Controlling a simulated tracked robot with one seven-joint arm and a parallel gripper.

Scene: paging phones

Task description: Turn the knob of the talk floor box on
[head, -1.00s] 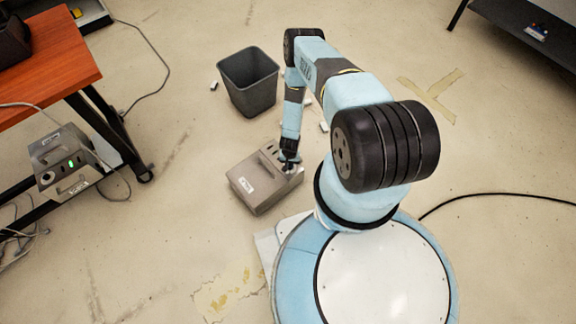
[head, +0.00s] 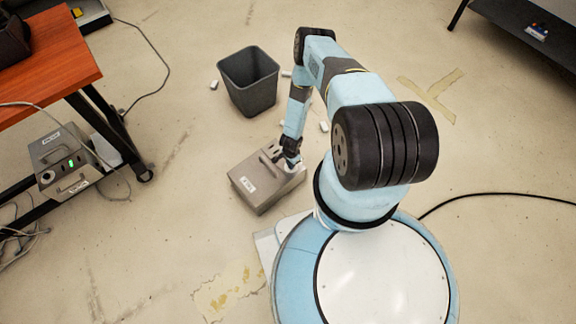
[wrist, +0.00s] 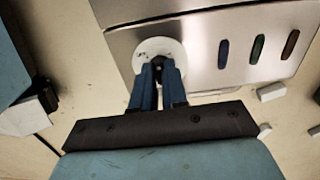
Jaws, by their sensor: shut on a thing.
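A grey metal box (head: 256,186) with a white label sits on the floor in front of my base; the label is too small to read. My gripper (head: 291,162) is at the box's far right corner. In the wrist view my gripper (wrist: 158,72) is shut on a small dark knob at the middle of a round white dial (wrist: 145,50) on the box's panel (wrist: 195,62). The fingers hide most of the knob, so its angle cannot be told. Blue, green and red slots (wrist: 257,48), all dark, lie right of the dial.
A similar grey box (head: 52,150) with a lit green lamp stands by the orange table (head: 45,65) at left. A dark bin (head: 249,82) stands beyond the floor box. Small white blocks (head: 324,126) lie nearby. A black cable (head: 480,198) runs along the floor at right.

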